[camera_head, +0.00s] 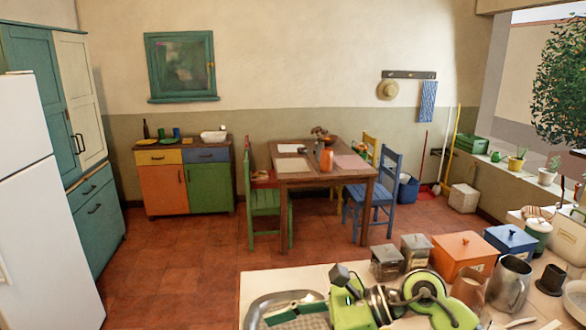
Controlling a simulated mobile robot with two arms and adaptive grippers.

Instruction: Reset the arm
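Green, black and silver jointed parts (400,300) show at the bottom middle, above the near counter; they look like part of my arm, folded. I cannot make out two fingertips on them, so I cannot tell whether a gripper there is open or shut. Which arm they belong to is not certain; they lie towards the right half. No arm comes in from the left edge, and I see no left gripper.
Beyond are a table (325,178), chairs and open red floor (190,260).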

